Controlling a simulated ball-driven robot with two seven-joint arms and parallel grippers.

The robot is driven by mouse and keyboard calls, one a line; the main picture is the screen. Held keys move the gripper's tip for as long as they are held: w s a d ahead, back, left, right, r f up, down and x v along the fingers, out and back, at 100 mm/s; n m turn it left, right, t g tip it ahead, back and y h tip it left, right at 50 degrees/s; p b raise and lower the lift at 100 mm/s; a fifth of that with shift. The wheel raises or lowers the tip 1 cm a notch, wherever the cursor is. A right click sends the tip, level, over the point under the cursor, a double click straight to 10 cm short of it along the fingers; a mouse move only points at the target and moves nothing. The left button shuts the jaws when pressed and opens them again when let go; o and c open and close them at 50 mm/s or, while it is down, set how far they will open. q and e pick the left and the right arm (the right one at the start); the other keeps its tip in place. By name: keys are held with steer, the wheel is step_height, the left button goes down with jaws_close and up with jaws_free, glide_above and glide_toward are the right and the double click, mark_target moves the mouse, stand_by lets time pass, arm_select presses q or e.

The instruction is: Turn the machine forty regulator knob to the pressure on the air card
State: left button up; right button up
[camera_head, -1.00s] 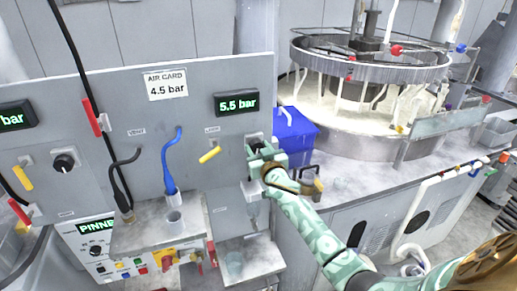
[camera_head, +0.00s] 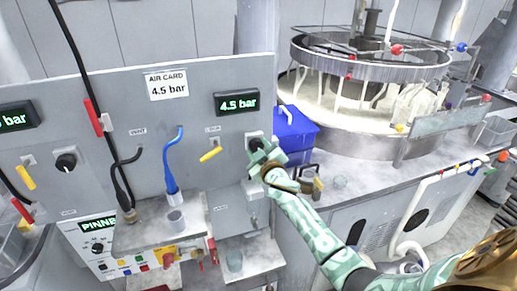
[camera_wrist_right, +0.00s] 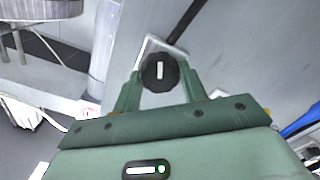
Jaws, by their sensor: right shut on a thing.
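The air card (camera_head: 167,84) on the grey panel reads 4.5 bar. The lit display (camera_head: 237,102) to its right also reads 4.5 bar. Below that display is the black regulator knob (camera_head: 255,141), mostly hidden behind my right gripper (camera_head: 262,152) in the head view. In the right wrist view the round black knob (camera_wrist_right: 160,72) with a white pointer mark sits between the fingers of my right gripper (camera_wrist_right: 158,88), which is shut on it. My left gripper is not in view.
A second black knob (camera_head: 66,161) and another display (camera_head: 18,116) are at the panel's left. A blue box (camera_head: 293,134) stands close at right, before the round polishing machine (camera_head: 370,60).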

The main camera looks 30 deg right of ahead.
steer(key=shift+f, duration=0.1)
steer(key=o, duration=1)
steer(key=v, duration=1.6)
steer(key=shift+s, duration=0.25)
steer(key=shift+f, duration=0.1)
